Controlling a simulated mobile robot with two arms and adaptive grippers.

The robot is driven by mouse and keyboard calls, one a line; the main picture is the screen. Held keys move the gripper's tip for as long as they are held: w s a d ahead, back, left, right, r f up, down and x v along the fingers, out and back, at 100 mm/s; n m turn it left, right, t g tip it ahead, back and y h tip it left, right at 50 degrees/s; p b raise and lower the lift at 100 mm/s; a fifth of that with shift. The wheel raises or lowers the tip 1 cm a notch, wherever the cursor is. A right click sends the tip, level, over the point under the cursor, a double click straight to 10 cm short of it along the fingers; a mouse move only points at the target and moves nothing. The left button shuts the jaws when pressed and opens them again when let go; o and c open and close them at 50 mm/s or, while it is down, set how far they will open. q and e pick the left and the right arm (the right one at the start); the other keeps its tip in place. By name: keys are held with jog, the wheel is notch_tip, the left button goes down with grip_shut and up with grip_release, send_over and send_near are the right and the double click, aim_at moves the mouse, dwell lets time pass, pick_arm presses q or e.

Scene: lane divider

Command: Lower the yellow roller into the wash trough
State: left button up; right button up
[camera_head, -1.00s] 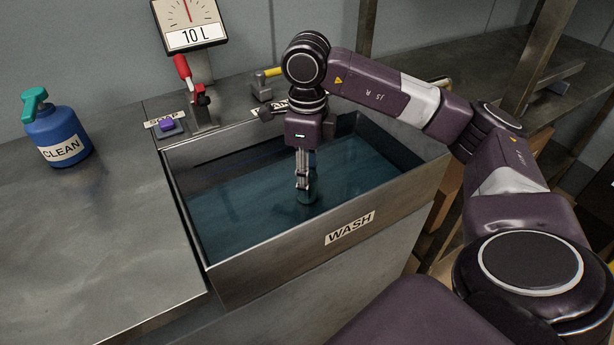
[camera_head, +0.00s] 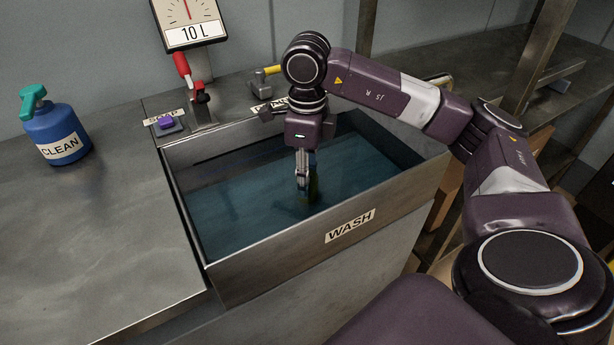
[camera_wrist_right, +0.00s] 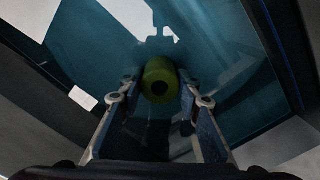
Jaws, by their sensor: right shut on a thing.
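The wash trough (camera_head: 285,262) is a grey metal basin with a WASH label, filled with dark blue water. My right gripper (camera_head: 303,185) points straight down inside it, its fingertips at the water. In the right wrist view my right gripper (camera_wrist_right: 158,100) is shut on the yellow roller (camera_wrist_right: 160,72), which looks yellow-green with a dark hole in its end. In the head view the roller (camera_head: 314,187) shows only as a dim yellowish patch beside the fingers, seemingly at or under the water. My left gripper is in neither view.
A blue CLEAN bottle (camera_head: 57,134) stands on the counter (camera_head: 90,240) to the left. A purple SOAP button (camera_head: 166,123), a red-handled lever (camera_head: 183,70), a yellow-handled tap (camera_head: 266,78) and a 10 L gauge (camera_head: 190,25) are behind the trough.

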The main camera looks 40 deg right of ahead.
jog(key=o, duration=1.3)
jog(key=shift+r, duration=6)
